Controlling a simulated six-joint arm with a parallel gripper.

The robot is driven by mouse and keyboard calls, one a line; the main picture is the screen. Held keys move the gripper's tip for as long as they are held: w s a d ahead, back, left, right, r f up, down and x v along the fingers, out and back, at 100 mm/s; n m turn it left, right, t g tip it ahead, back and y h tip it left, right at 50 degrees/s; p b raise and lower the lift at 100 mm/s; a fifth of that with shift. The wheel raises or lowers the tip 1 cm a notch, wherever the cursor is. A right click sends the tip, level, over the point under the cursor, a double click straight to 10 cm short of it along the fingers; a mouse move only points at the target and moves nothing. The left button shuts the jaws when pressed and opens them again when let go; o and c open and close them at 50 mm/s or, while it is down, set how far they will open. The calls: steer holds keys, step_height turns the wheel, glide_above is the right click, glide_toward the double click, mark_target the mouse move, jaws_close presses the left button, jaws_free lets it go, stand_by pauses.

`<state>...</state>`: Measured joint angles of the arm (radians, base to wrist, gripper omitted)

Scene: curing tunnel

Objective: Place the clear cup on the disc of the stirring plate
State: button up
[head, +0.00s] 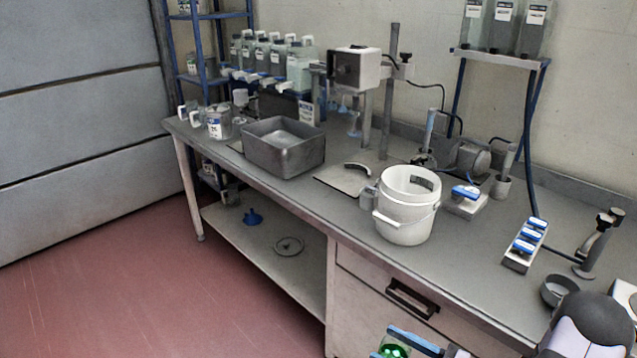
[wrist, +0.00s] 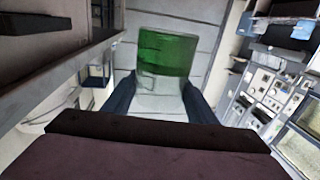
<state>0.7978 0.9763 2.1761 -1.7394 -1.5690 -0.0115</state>
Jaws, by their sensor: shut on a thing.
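The clear cup (wrist: 160,98) with green in it (wrist: 165,52) is between the two dark blue fingers of my gripper (wrist: 160,86) in the wrist view. My gripper is shut on it. In the head view, my gripper (head: 398,350) shows only partly at the bottom edge, with the green of the cup (head: 393,352) beside a blue finger. The cup is held in front of the bench, apart from its top. A white box with a grey round top, perhaps the stirring plate (head: 626,291), is cut off by the right edge of the head view.
The bench (head: 470,262) holds a white bucket (head: 402,228), a grey tub (head: 272,160), a blue-topped rack (head: 524,246), a small dark dish (head: 558,291) and a stand (head: 594,245). Bare bench top lies between the bucket and rack. Drawers are below.

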mark_target(388, 340)
steer(key=shift+w+a+p, duration=0.1)
steer(key=shift+a+p, duration=0.25)
steer(key=shift+a, duration=0.25)
steer(key=r+t+p, duration=0.1)
steer(key=p, duration=0.1)
steer(key=r+m+t+h+p, duration=0.1)
steer(key=p, duration=0.1)
steer(key=shift+w+a+r+m+h, duration=0.2)
steer(key=shift+r+m+h, duration=0.1)
steer(key=shift+r, duration=0.1)
steer(key=r+m+t+h+p, duration=0.1)
steer(key=p, duration=0.1)
steer(key=r+m+t+h+p, duration=0.1)
steer(key=p, duration=0.2)
steer(key=r+m+t+h+p, duration=0.1)
steer(key=h+p, duration=0.1)
steer(key=shift+s+d, duration=0.25)
steer(key=shift+d, duration=0.05)
